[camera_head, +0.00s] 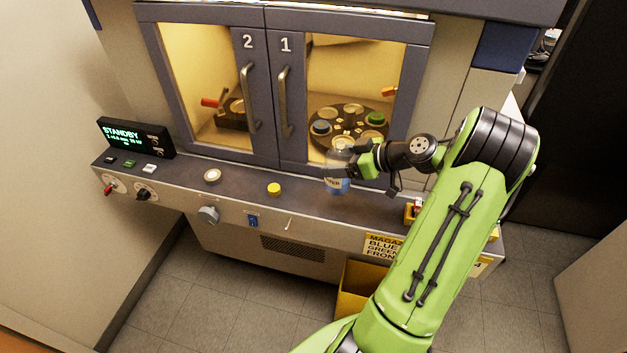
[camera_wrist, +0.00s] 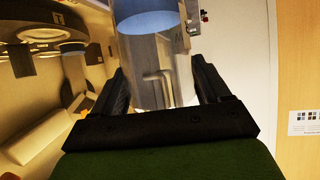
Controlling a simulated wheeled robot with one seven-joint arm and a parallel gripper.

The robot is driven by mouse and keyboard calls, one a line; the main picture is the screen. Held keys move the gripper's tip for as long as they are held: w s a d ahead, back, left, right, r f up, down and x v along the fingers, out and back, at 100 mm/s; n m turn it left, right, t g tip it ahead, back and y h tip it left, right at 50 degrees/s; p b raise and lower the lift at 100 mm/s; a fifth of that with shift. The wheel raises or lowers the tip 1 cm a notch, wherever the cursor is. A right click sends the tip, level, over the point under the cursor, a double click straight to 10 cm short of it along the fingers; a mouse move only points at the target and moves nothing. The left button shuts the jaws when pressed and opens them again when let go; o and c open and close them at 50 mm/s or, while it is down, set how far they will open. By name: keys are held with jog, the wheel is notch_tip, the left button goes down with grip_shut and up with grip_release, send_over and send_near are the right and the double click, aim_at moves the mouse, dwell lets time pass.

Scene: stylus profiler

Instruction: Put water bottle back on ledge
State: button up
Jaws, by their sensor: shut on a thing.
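The water bottle (camera_head: 338,181) is clear with a blue lower part and a pale label. It stands upright over the grey ledge (camera_head: 240,185) in front of door 1. My gripper (camera_head: 352,170) is shut on the bottle from the right. In the wrist view the clear bottle (camera_wrist: 155,60) sits between the two dark fingers of my gripper (camera_wrist: 160,95), with its blue part at the top of the picture. I cannot tell whether the bottle's base touches the ledge. Part of the bottle is hidden behind the fingers.
Behind the ledge are closed glass doors 2 (camera_head: 248,95) and 1 (camera_head: 286,100) with vertical handles. A white round button (camera_head: 212,175) and a yellow button (camera_head: 274,189) sit left of the bottle. A standby display (camera_head: 135,137) stands at the left end. A yellow bin (camera_head: 358,290) is below.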

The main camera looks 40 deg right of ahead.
aim_at(336, 183)
jog(key=f, duration=0.7)
jog(key=shift+w+a+f+b, duration=0.15)
jog(key=shift+w+f+b, duration=0.05)
jog(key=shift+b, duration=0.15)
jog(key=shift+w+f, duration=0.1)
jog(key=shift+f, duration=0.05)
jog(key=shift+f+b, duration=0.2)
jog(key=shift+b, duration=0.1)
jog(key=o, duration=1.6)
jog(key=shift+o, duration=0.2)
